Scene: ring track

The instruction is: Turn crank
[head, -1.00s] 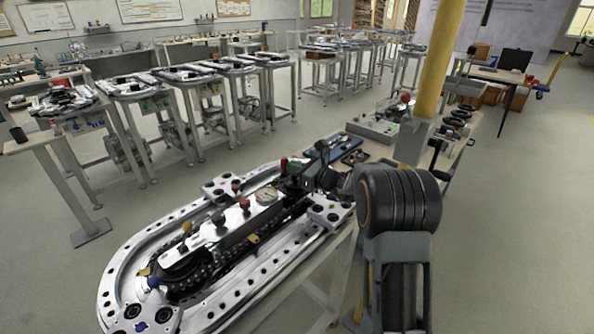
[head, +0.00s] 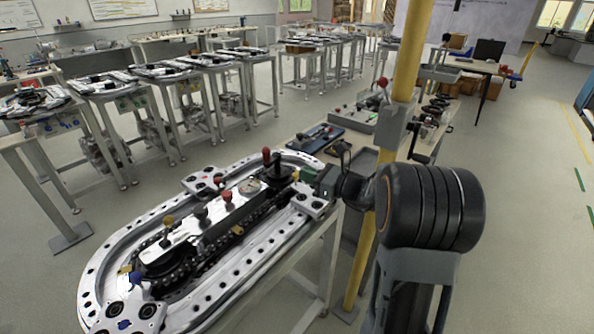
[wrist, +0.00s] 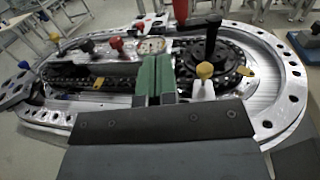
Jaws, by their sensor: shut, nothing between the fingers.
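The ring track (head: 98,258) is a silver oval with holes on a stand. My gripper (head: 325,181) is right of the crank, near the track's right edge. In the wrist view its green fingers (wrist: 154,76) are together and empty, apart from the crank in the picture. They hide part of the chain.
Yellow (wrist: 205,70), red and black knobs stand up along the track's middle. A yellow post (head: 407,60) rises right of the track beside a bench with a grey control box (head: 350,118). Open floor lies to the right.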

